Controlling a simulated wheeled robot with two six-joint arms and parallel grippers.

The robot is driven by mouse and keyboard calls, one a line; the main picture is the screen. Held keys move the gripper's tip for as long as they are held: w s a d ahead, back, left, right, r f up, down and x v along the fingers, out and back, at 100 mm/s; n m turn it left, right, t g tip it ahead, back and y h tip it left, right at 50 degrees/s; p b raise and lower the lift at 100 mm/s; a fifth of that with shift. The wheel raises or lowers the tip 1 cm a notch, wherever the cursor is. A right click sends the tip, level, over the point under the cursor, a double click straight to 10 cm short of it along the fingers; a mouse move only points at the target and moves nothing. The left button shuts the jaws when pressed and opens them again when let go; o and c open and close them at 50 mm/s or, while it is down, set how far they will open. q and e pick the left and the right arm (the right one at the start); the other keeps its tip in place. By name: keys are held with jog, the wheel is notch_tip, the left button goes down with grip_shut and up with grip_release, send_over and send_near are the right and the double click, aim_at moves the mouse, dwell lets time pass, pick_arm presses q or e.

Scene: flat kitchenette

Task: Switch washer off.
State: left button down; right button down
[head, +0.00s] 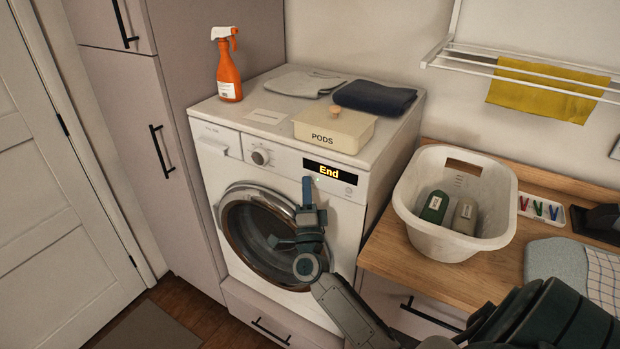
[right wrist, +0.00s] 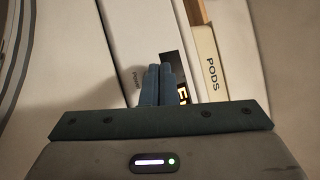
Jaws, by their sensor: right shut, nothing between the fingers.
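The white front-loading washer (head: 212,165) stands against the wall, its round door (head: 262,235) closed. Its display (head: 322,170) is lit and reads "End" in yellow. A round knob (head: 260,157) sits left of the display. My right gripper (head: 307,182) is shut and empty, its fingers pointing at the panel just below the display's left part. I cannot tell whether the fingertips touch the panel. My left gripper is not in view.
A white basket (head: 456,240) with two bottles stands on the wooden counter (head: 400,262) at right. A drying rack (head: 500,60) hangs above.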

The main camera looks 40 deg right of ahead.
jog(key=shift+w+d, duration=0.1)
jog(key=shift+d, duration=0.05)
dwell(0.4)
jog(key=shift+s+a, duration=0.3)
jog(key=shift+a, duration=0.35)
jog(key=shift+s+a, duration=0.35)
jog(key=shift+a, duration=0.55)
jog(key=shift+s+a, duration=0.4)
jog(key=shift+a, duration=0.55)
jog(key=shift+s+a, duration=0.35)
jog(key=shift+a, duration=0.55)
